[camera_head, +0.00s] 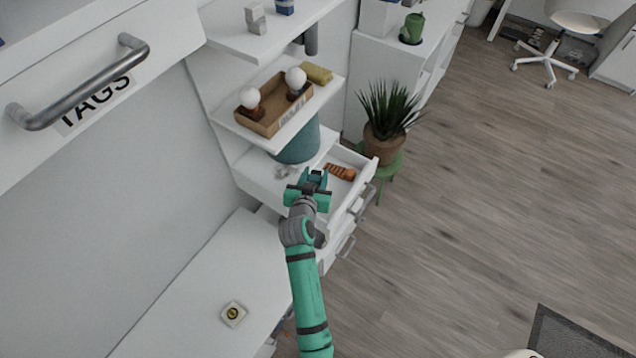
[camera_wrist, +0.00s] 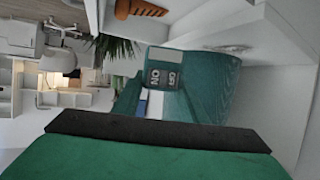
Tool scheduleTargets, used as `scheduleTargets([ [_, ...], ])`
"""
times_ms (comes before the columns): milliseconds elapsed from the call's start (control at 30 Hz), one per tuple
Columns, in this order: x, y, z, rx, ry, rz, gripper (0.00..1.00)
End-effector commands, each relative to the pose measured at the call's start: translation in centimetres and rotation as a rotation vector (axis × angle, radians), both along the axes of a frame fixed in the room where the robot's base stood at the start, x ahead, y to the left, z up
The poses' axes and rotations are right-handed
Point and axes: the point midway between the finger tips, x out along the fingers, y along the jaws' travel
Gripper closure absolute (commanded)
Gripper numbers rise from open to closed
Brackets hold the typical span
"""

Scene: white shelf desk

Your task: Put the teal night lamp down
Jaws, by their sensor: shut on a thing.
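My gripper (camera_head: 315,180) is over the inner left part of an open white drawer and is shut on a teal thing, taken as the night lamp. In the head view the held lamp is hard to tell from the teal and dark gripper parts. In the wrist view a teal body (camera_wrist: 210,82) with small grey lettered patches shows beyond my green and black gripper parts. I cannot tell how much of it is the lamp. Its base and any contact below are hidden.
The open drawer (camera_head: 357,159) holds an orange-brown ribbed thing (camera_head: 341,172). A large teal round container (camera_head: 297,147) stands behind my gripper, under a shelf with a cardboard tray (camera_head: 269,123) of bulbs. A potted plant (camera_head: 384,148) stands beyond the drawer. The lower desktop is mostly clear.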

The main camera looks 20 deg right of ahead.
Motion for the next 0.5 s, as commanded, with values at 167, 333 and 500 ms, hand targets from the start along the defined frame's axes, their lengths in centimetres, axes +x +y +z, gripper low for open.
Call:
scheduleTargets([
  [167, -0.1, -0.1, -4.5, -0.001, 0.006, 0.001, 0.84],
  [333, 0.0, 0.2, -8.0, -0.001, 0.004, 0.006, 0.84],
  [500, 0.1, 0.3, -10.1, -0.001, 0.002, 0.007, 0.84],
])
